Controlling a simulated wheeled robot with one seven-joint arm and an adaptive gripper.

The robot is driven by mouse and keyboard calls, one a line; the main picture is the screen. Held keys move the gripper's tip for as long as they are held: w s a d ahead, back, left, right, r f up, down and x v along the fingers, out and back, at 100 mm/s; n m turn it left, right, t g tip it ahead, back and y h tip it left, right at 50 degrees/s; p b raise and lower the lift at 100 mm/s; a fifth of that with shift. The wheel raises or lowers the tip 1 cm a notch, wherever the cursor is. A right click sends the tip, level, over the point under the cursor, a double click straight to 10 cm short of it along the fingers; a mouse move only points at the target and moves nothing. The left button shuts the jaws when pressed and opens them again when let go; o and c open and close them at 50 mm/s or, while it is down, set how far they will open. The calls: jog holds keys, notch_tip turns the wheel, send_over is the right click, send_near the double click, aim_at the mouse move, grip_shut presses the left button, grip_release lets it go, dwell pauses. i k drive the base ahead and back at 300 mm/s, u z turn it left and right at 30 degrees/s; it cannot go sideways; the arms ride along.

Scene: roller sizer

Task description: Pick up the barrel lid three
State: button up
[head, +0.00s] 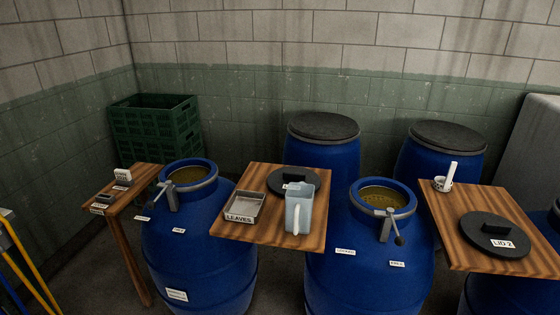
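No lid in the head view has a label that I can read as three. A round black lid with a block handle (494,240) lies flat on the right wooden table, and its white label reads LID 2. Another black lid (275,182) lies on the middle wooden table, partly hidden behind a clear jug; its label is too small and covered to read. My gripper is not in view.
The middle table (262,234) also holds a metal LEAVES tray (243,206) and the jug (299,212). Open blue barrels (197,240) (372,250) stand between the tables; covered barrels (323,150) stand behind. Green crates (153,128) fill the corner.

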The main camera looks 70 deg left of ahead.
aim_at(278, 181)
jog(key=u, duration=1.45)
